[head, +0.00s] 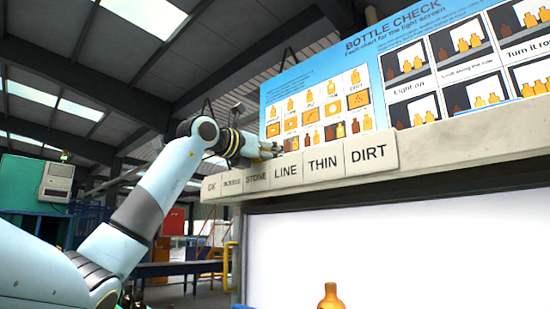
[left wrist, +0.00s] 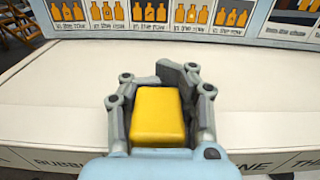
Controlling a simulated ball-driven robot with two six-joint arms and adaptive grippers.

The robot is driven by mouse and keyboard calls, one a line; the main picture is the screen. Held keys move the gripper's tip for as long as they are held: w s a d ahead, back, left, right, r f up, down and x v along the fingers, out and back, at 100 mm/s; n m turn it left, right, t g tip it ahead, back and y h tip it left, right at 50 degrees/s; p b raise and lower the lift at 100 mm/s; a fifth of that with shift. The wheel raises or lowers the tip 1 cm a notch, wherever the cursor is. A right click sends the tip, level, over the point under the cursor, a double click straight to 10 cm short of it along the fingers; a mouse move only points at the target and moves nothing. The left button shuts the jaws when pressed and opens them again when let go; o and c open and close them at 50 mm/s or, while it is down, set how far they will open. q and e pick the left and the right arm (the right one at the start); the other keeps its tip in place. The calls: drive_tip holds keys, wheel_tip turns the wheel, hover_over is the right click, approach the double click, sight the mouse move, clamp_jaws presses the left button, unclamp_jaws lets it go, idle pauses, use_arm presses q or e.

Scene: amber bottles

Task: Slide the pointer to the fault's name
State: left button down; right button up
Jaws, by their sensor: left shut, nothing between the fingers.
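My left gripper (head: 272,149) is shut at the ledge above the name labels, near STONE (head: 257,176) and LINE (head: 286,171). In the left wrist view its fingertips (left wrist: 178,72) meet over the white ledge. A yellow block (left wrist: 158,116), probably the pointer, shows between the finger links and is not gripped; whether it touches them I cannot tell. The block cannot be made out in the head view. The row of names also has THIN (head: 325,164) and DIRT (head: 371,155). An amber bottle (head: 330,297) shows only its top; no fault is visible on it. My right gripper is not in view.
The pale ledge (head: 460,136) runs along the top of the bright screen (head: 400,240). A blue chart board (head: 345,62) stands behind the ledge. The ledge top looks clear on both sides of the gripper in the left wrist view.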

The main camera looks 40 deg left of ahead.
use_arm(q)
drive_tip(key=c, duration=2)
unclamp_jaws()
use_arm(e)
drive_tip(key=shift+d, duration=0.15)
use_arm(q)
drive_tip(key=o, duration=0.5)
drive_tip(key=shift+s+a, duration=0.1)
drive_tip(key=shift+c, duration=0.2)
drive_tip(key=o, duration=0.7)
drive_tip(key=shift+c, duration=0.2)
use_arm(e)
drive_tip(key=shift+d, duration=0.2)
use_arm(q)
drive_tip(key=s, duration=0.6)
drive_tip(key=shift+a, duration=0.4)
drive_tip(key=shift+s+d, duration=0.15)
drive_tip(key=shift+s, duration=0.55)
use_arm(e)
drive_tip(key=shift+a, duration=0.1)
